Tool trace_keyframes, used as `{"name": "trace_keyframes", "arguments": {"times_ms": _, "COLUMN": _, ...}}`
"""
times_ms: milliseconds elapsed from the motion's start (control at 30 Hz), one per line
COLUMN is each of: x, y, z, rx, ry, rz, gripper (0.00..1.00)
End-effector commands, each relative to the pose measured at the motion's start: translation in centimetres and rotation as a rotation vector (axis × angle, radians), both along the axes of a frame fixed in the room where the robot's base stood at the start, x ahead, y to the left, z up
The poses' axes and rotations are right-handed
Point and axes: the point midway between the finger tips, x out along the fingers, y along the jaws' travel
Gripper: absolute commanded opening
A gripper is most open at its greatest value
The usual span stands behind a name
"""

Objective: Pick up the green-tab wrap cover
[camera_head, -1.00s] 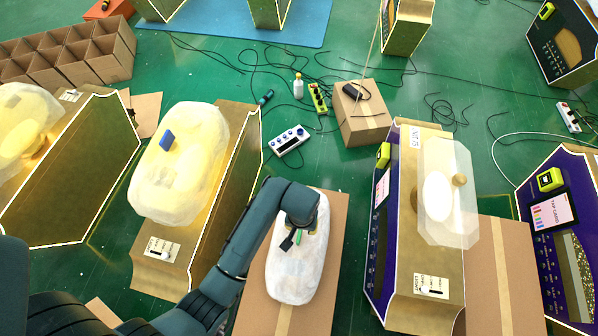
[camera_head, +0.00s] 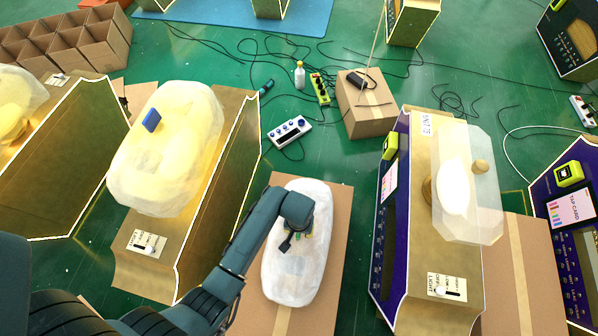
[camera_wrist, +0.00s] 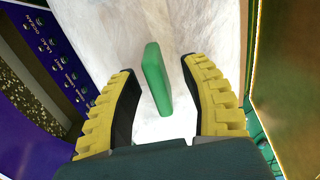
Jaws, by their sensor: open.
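The white, translucent wrap cover (camera_head: 297,278) lies on a cardboard box in the lower middle of the head view. Its upright green tab (camera_wrist: 155,78) shows clearly in the wrist view, standing on the white wrap. My gripper (camera_head: 290,243) is over the middle of the cover and hides most of the tab in the head view. In the wrist view the two yellow-and-black fingers are open, one on each side of the tab, with a gap to each side. Whether the fingertips touch the wrap, I cannot tell.
A gold machine under a blue-tab wrap cover (camera_head: 168,150) stands to the left. A purple-fronted machine (camera_head: 400,215) with a clear cover stands to the right. The cardboard box (camera_head: 335,240) lies between them. Cables and a small carton (camera_head: 365,118) lie behind.

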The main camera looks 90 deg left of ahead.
Motion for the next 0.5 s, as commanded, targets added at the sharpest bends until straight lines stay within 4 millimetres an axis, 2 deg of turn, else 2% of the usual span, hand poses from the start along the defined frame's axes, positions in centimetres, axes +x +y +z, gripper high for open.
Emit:
{"name": "trace_keyframes", "arguments": {"times_ms": 200, "x": 0.07, "y": 0.08, "z": 0.06, "rx": 0.003, "ry": -0.002, "rz": 0.0, "gripper": 0.45}}
{"name": "trace_keyframes", "arguments": {"times_ms": 433, "x": 0.07, "y": 0.06, "z": 0.06, "rx": 0.002, "ry": -0.001, "rz": 0.0, "gripper": 0.01}}
{"name": "trace_keyframes", "arguments": {"times_ms": 500, "x": 0.07, "y": 0.05, "z": 0.05, "rx": 0.002, "ry": -0.001, "rz": 0.0, "gripper": 0.0}}
